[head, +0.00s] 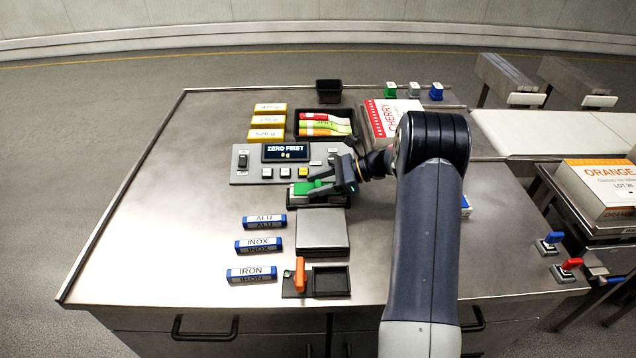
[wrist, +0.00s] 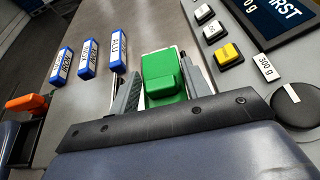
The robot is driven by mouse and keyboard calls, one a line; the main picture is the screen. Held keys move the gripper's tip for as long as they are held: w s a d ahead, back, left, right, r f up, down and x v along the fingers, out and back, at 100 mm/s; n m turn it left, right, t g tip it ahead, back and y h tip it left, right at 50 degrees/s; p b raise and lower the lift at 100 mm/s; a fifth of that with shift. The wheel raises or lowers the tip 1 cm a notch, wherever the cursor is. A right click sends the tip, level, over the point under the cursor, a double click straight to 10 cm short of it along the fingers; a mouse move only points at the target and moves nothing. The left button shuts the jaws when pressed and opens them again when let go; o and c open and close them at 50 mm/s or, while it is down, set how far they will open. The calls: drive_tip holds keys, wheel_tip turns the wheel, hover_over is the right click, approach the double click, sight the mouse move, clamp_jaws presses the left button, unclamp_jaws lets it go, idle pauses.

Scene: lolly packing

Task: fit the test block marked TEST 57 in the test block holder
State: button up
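No label TEST 57 is readable in either view. My gripper (head: 325,182) is over a black tray (head: 318,204) in front of the display unit. A green block-like piece (wrist: 165,78) lies between its two fingers in the wrist view (wrist: 160,70); it also shows in the head view (head: 303,188). The fingers are close along its sides, and I cannot tell whether they press on it. Any marking on the green piece is hidden. I cannot tell for sure which thing is the test block holder.
The display unit (head: 241,177) reads ZERO FIRST, 0 g. Blue ALU (head: 264,222), INOX (head: 258,246) and IRON (head: 251,275) blocks lie at left. A grey plate (head: 321,230) and a black tray with an orange-handled piece (head: 300,275) stand in front. The table's left side is clear.

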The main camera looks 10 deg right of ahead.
drive_tip(key=o, duration=0.4)
drive_tip(key=shift+d+r, duration=0.2)
drive_tip(key=shift+r, duration=0.25)
drive_tip(key=v, duration=1.1)
drive_tip(key=shift+s+d+r, duration=0.15)
drive_tip(key=shift+d, duration=0.1)
